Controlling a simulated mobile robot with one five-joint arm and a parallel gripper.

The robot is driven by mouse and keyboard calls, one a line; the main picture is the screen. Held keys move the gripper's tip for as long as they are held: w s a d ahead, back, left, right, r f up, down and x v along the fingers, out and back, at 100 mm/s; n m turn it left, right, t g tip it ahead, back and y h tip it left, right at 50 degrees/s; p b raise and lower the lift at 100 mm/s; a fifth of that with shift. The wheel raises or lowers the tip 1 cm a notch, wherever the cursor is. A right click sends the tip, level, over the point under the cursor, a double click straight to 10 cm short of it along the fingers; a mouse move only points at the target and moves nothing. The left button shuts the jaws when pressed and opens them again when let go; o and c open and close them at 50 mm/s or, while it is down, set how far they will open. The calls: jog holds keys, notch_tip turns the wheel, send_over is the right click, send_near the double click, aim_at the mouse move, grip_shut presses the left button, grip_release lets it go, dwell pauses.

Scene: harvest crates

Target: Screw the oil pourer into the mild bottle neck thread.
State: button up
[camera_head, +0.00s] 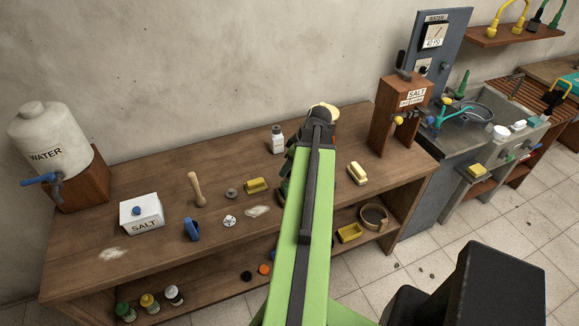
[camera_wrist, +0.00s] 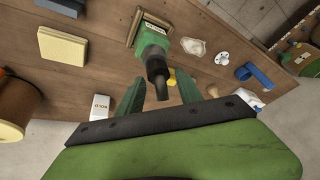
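A green bottle (camera_wrist: 152,38) with a pale label and a dark neck or top piece (camera_wrist: 157,72) shows in the wrist view. I cannot read its label or tell whether the dark piece is the oil pourer. My gripper (camera_wrist: 160,80) has its two green fingers apart, one each side of the dark piece, with gaps visible. A small white bottle with a label reading what looks like BOLD (camera_wrist: 97,105) lies left of my fingers in the wrist view; a white bottle (camera_head: 277,142) also stands at the back in the head view. My arm hides the gripper there.
A water jug (camera_head: 50,137) stands left, a SALT dispenser (camera_head: 397,120) right.

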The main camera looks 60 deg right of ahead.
grip_shut()
jog(key=shift+m+h, duration=0.3)
jog(key=shift+m, duration=0.6)
jog(key=shift+s+m, duration=0.1)
jog(key=shift+m, duration=0.4)
jog(key=shift+m+h, duration=0.4)
jog(key=shift+m+h, duration=0.3)
jog(key=shift+m, duration=0.5)
grip_release()
jog(key=shift+d, duration=0.1)
